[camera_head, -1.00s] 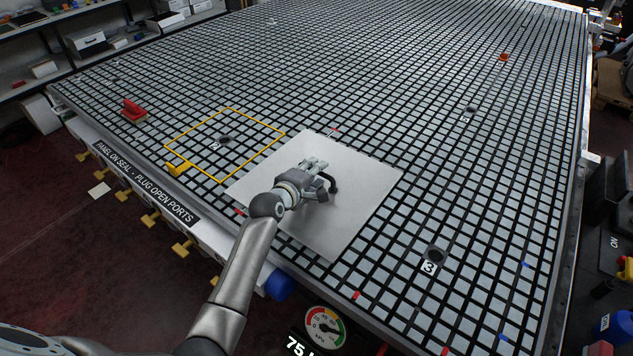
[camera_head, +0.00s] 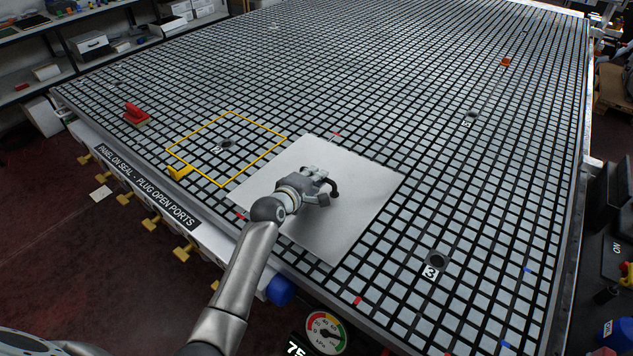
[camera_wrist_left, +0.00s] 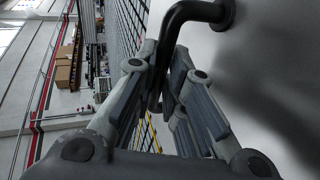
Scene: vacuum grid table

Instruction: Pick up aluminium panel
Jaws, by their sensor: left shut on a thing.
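The aluminium panel (camera_head: 350,217) is a square, pale metal sheet. It lies over the near part of the grid table, to the right of a yellow outlined square (camera_head: 256,162). A dark bent handle (camera_head: 334,188) stands on its face. My left gripper (camera_head: 325,185) is over the middle of the panel, shut on this handle. In the left wrist view the fingers (camera_wrist_left: 166,85) close around the black handle bar (camera_wrist_left: 185,14), with the panel face (camera_wrist_left: 265,60) at the right. I cannot tell whether the panel touches the table. My right gripper is not in view.
The grid table (camera_head: 400,100) has black ports, one labelled 3 (camera_head: 436,261). A red-handled block (camera_head: 135,115) and a yellow block (camera_head: 179,172) sit near the left edge. A pressure gauge (camera_head: 325,333) is at the near edge. The far table is mostly clear.

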